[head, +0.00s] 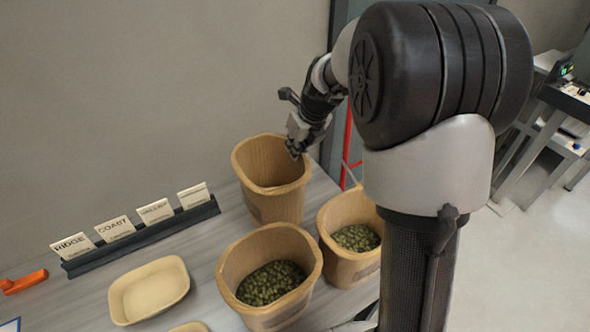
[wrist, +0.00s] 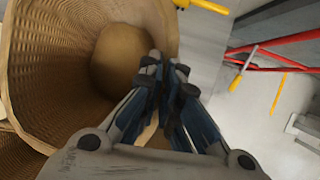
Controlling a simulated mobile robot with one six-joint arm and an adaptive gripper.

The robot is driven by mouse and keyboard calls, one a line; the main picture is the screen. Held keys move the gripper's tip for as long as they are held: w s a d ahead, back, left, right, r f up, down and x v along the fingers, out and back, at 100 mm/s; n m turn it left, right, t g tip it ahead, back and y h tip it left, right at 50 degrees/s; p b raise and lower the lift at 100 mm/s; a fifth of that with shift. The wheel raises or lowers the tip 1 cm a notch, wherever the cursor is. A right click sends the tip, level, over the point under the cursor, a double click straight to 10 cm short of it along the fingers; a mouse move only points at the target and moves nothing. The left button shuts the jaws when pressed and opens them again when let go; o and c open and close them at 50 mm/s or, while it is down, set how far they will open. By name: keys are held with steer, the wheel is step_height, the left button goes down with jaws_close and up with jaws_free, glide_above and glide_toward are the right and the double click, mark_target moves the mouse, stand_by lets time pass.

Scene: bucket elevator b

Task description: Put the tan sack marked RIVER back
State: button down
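An empty tan sack (head: 265,200) with a thick rolled rim is upright at the back right of the table. Its front print is too small to read, so RIVER cannot be confirmed. My gripper (head: 296,148) is at the right back part of its rim. In the wrist view, my gripper's fingers (wrist: 163,75) are close together across the rim of the sack (wrist: 60,60), and appear shut on its wall. The sack's bare inside shows beside them. Whether its base touches the table is not clear.
Two more tan sacks, one in front (head: 233,262) and one to the right (head: 333,215), hold green beans. A dark rack (head: 140,238) holds cards, including RIDGE and COAST. A shallow tan tray (head: 150,290) and an orange tool (head: 25,282) lie left. Red rails (wrist: 285,50) stand beyond the table.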

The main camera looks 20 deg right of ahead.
mark_target(295, 165)
steer(key=shift+f+b, duration=1.1)
steer(key=shift+f, duration=1.8)
steer(key=shift+f, duration=0.2)
steer(key=c, duration=1.8)
jaws_free()
steer(key=shift+r, duration=0.1)
